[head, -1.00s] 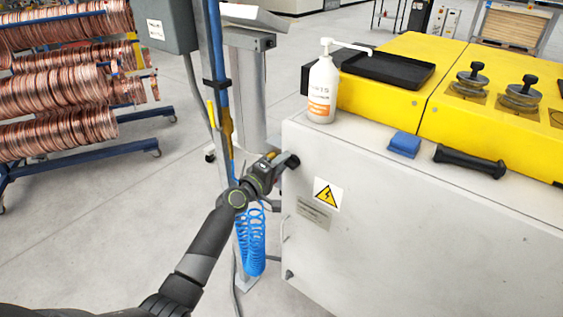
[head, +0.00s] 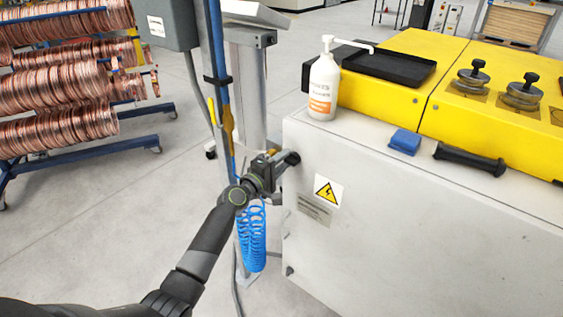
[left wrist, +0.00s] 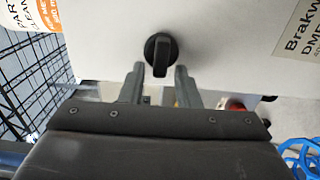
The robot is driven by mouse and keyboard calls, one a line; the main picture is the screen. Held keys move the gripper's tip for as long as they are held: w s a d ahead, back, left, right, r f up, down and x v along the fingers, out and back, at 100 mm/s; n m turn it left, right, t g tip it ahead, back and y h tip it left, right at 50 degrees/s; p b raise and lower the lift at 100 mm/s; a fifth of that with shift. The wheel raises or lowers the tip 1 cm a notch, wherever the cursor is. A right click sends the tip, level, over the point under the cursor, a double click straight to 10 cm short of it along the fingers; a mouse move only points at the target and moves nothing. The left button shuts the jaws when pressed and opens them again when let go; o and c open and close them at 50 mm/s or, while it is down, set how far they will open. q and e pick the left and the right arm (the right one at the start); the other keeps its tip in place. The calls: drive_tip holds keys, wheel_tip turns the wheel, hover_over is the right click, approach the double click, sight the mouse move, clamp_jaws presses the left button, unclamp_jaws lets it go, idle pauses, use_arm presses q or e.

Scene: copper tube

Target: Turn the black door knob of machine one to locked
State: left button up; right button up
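The black door knob (left wrist: 161,50) is on the pale front of the machine (head: 400,215). In the left wrist view its round base shows, and its raised grip bar points down toward my gripper. My left gripper (left wrist: 160,70) is open. Its two fingertips are on either side of the lower end of the bar, with a visible gap on each side. In the head view my left gripper (head: 284,160) is at the upper left corner of the machine front, and I cannot clearly tell the knob apart from it. My right gripper is not in view.
A warning sign (head: 328,190) and a label are to the right of the gripper. A post with a blue coiled hose (head: 252,238) stands close to the left arm.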

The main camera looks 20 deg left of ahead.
use_arm(q)
drive_tip(key=shift+o, duration=0.3)
drive_tip(key=shift+d, duration=0.1)
drive_tip(key=v, duration=1.7)
drive_tip(key=shift+s, duration=0.2)
drive_tip(key=s+a+f+m+g+y, duration=0.1)
drive_tip(key=s+a+f+g+y, duration=0.2)
drive_tip(key=f, duration=0.8)
drive_tip(key=s+a+f+m+g+y, duration=0.15)
drive_tip(key=s+f, duration=0.35)
drive_tip(key=f, duration=0.7)
drive_tip(key=s+a+f+m+g+y, duration=0.2)
drive_tip(key=s+a+f+g, duration=0.1)
drive_tip(key=f, duration=0.8)
drive_tip(key=s+d+f+m+g, duration=0.1)
drive_tip(key=s+f+m+g, duration=0.1)
drive_tip(key=s+f, duration=0.4)
drive_tip(key=s+d+f+m+g, duration=0.2)
drive_tip(key=s+f, duration=0.5)
drive_tip(key=s, duration=1)
drive_tip(key=s+d+f+m+g, duration=0.1)
drive_tip(key=s+f+m+g, duration=0.3)
drive_tip(key=s, duration=0.8)
wheel_tip(320, 180, down, 3)
drive_tip(key=shift+d+r+m+y, duration=0.15)
drive_tip(key=shift+m+y, duration=0.2)
drive_tip(key=shift+m, duration=0.3)
